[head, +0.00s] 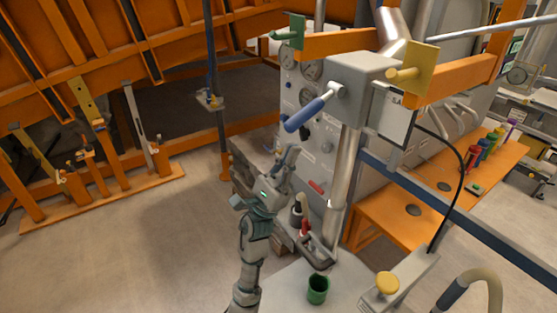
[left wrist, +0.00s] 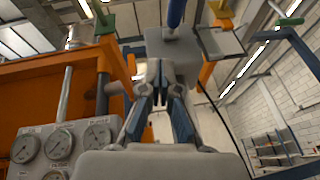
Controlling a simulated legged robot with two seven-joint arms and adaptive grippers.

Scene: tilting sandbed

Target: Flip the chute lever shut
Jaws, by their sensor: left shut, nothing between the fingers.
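A lever with a blue grip (head: 305,115) sticks out from a grey box (head: 362,75) on a metal post and slopes down to the left. A metal chute pipe (head: 395,32) stands above the box. My left gripper (head: 287,154) points upward, below and left of the blue grip, apart from it. Its fingers are shut and empty. In the left wrist view, the closed fingertips (left wrist: 160,76) appear in front of the grey box (left wrist: 172,45), with the blue grip (left wrist: 176,13) above them at the top edge. My right gripper is not in view.
A yellow handle (head: 418,70) and a green handle (head: 290,35) stick out on an orange beam near the box. A gauge panel (head: 318,90) is behind the lever. A green cup (head: 317,289) stands low on a pale surface. Open floor lies to the left.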

